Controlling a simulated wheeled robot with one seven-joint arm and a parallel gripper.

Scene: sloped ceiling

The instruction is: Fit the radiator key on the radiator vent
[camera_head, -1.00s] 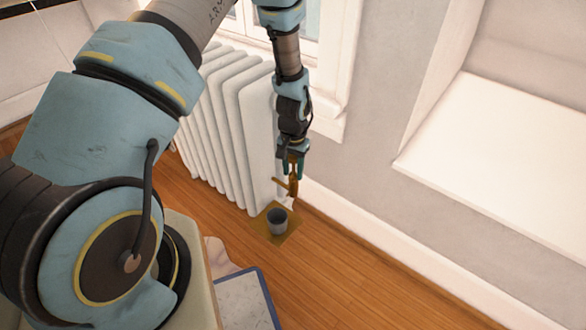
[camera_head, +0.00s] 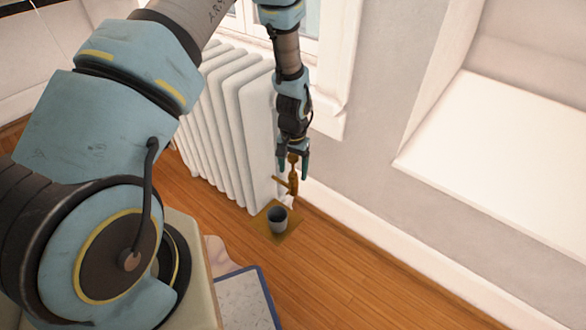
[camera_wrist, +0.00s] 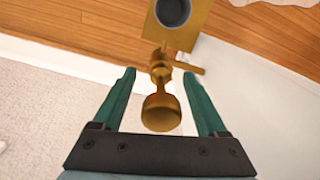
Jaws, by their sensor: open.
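The brass-coloured radiator key (camera_head: 293,172) stands roughly upright at the near end of the white radiator (camera_head: 258,130). In the wrist view its round knob (camera_wrist: 161,112) sits between the two green fingers, with clear gaps on both sides. My gripper (camera_head: 293,171) is open around it and does not appear to touch it. A short brass bar, the likely vent part (camera_head: 281,182), juts sideways below; it also shows in the wrist view (camera_wrist: 189,68). I cannot tell exactly where key and vent meet or how far the key is seated.
A grey cup (camera_head: 277,220) stands on a square ochre mat (camera_head: 288,234) on the wooden floor just below. The wall with its white baseboard (camera_head: 345,215) is close on the right. A blue-edged board (camera_head: 243,298) lies nearer me.

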